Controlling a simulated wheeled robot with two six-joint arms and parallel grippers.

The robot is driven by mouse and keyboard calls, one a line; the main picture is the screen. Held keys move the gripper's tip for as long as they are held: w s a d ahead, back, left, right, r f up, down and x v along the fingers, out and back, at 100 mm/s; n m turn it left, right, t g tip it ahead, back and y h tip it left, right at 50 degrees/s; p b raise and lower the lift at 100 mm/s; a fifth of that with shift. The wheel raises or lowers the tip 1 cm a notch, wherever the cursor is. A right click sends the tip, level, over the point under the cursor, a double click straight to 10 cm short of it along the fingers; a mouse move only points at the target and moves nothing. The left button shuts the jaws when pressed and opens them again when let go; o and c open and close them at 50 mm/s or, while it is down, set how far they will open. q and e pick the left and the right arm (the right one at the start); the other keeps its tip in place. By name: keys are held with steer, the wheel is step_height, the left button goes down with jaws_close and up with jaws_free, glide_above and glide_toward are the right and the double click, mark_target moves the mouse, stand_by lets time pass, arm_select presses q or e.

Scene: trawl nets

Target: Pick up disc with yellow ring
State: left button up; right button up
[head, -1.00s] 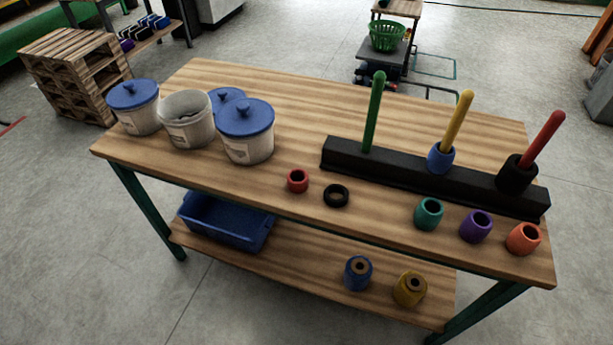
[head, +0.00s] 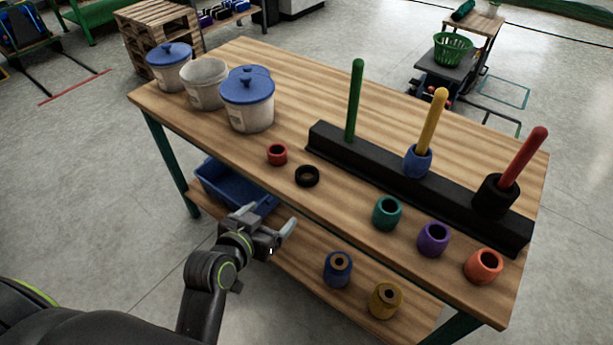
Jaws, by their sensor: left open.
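I cannot make out a disc with a yellow ring for certain. A flat black ring (head: 307,176) lies on the table top beside a small red ring (head: 277,154). A mustard-yellow spool (head: 385,300) stands on the lower shelf, with a blue spool (head: 337,268) to its left. My left gripper (head: 268,221) is open and empty, in front of the table's near edge. It is below and left of the black ring and touches none of these. My right gripper is not in view.
Teal (head: 387,212), purple (head: 433,239) and orange (head: 483,266) hollow cylinders stand along the near edge. Behind them a black bar (head: 330,140) holds green, yellow and red posts. White pots (head: 248,112) stand at left. A blue bin (head: 213,183) sits below.

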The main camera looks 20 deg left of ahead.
arm_select(q)
step_height(320, 180, up, 4)
glide_toward(310, 170)
steer(key=shift+w+a+f+t, duration=0.15)
steer(key=shift+a+f+t, duration=0.1)
steer(key=shift+f+t, duration=0.15)
steer(key=shift+d+x, duration=0.15)
steer(key=shift+x, duration=1.35)
steer(key=shift+d+x, duration=0.15)
steer(key=shift+x, duration=1.3)
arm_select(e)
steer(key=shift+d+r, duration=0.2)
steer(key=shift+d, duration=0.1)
